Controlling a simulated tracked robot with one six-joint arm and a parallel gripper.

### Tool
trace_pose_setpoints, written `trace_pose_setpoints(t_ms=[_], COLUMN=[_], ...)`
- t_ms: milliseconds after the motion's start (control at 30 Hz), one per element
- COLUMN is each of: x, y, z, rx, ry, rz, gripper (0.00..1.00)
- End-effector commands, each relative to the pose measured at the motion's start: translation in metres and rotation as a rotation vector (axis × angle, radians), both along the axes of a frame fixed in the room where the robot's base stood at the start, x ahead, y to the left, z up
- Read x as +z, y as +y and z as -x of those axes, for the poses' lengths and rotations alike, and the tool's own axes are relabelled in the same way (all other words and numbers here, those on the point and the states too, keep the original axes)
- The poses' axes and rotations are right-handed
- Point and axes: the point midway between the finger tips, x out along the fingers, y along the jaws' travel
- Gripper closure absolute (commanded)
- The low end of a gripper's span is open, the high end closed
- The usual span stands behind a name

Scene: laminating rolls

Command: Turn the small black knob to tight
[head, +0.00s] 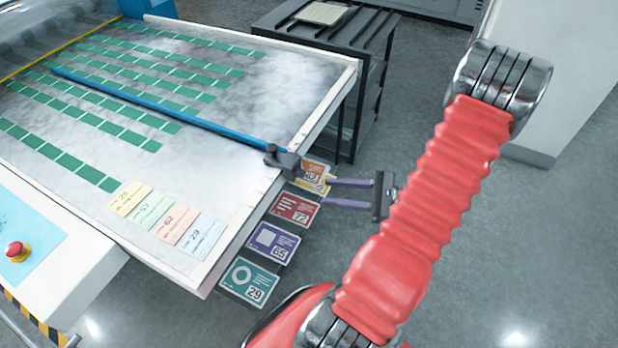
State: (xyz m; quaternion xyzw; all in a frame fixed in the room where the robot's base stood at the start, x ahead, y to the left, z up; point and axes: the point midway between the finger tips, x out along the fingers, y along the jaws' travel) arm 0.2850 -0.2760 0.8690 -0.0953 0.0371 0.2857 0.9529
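A dark grey-black clamp piece (284,159) sits at the near right end of a long blue bar (170,110), at the table's right edge. A small black part stands up on it; it is too small to tell if this is the knob or how it is turned. My gripper (327,191) has two purple fingers on a dark palm. They point left towards the table edge, with a clear gap and nothing between them. The gripper appears to the right of and below the clamp, apart from it, by the orange card (314,172).
The table (290,95) bears rows of green rectangles and several numbered slips (166,220). Red (294,209), purple (273,243) and teal (248,281) cards line its right side. A dark slatted rack (350,60) stands behind. A red button (17,252) is at left. Floor at right is clear.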

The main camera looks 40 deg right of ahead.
Motion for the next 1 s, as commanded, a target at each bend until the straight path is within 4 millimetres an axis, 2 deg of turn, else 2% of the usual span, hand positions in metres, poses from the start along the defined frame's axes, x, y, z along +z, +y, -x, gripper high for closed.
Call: trace_pose_setpoints(t_ms=[100,300,767,1000], x=[-0.015,-0.028,-0.029,-0.029], y=[-0.024,-0.046,-0.048,-0.042], z=[0.016,0.031,0.031,0.015], rx=[-0.128,-0.248,-0.260,-0.257], ry=[-0.029,-0.061,-0.065,-0.065], rz=[-0.082,-0.151,-0.156,-0.157], gripper=[0.64,0.64,0.64,0.64])
